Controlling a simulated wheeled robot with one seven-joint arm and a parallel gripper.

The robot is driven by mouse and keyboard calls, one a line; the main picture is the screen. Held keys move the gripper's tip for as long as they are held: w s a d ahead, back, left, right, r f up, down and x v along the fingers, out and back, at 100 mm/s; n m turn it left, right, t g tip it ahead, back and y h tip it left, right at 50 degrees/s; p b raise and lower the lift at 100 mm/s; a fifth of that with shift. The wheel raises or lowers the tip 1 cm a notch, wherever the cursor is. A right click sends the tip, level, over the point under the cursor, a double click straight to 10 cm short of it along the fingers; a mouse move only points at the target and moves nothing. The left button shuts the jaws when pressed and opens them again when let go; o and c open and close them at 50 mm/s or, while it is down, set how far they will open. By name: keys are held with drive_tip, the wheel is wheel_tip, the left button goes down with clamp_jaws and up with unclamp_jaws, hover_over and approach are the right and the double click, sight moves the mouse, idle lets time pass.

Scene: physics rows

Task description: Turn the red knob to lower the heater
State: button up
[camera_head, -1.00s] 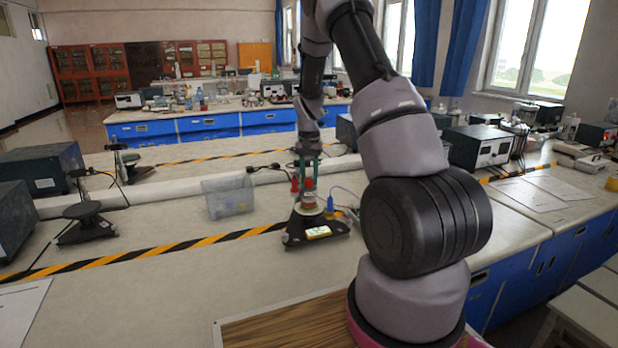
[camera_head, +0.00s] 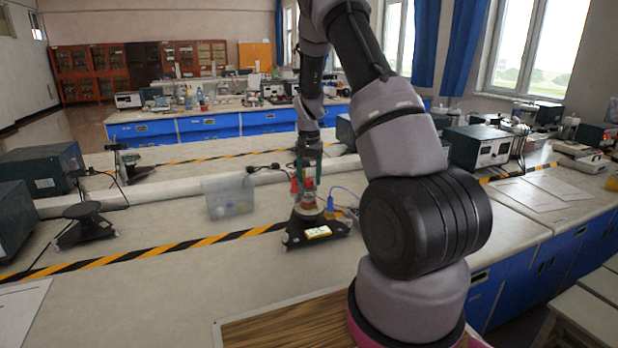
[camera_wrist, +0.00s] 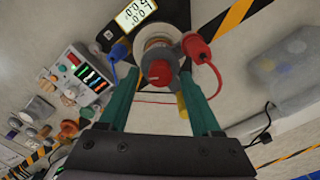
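The red knob (camera_wrist: 158,72) sits in the middle of the round pale top of the heater, on its near side in the wrist view. The heater's black base (camera_head: 293,238) stands on the bench in the head view, with a lit display (camera_head: 318,232). My gripper (camera_wrist: 158,78) points at the heater. Its two green fingers are apart, one on each side of the knob, and gaps show between them and the knob. In the head view my gripper (camera_head: 307,190) is over the heater and partly hides it; the knob is not clear there.
Red (camera_wrist: 197,48) and blue (camera_wrist: 119,50) plugs with cables sit close beside the fingers. A clear plastic box (camera_head: 228,197) stands left of the heater. A power-supply-like instrument (camera_wrist: 75,78) shows at left in the wrist view.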

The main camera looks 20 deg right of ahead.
sight(309, 179)
drive_tip(key=shift+r, duration=0.1)
wheel_tip(309, 179, up, 11)
drive_tip(key=shift+f, duration=0.2)
idle(0.5)
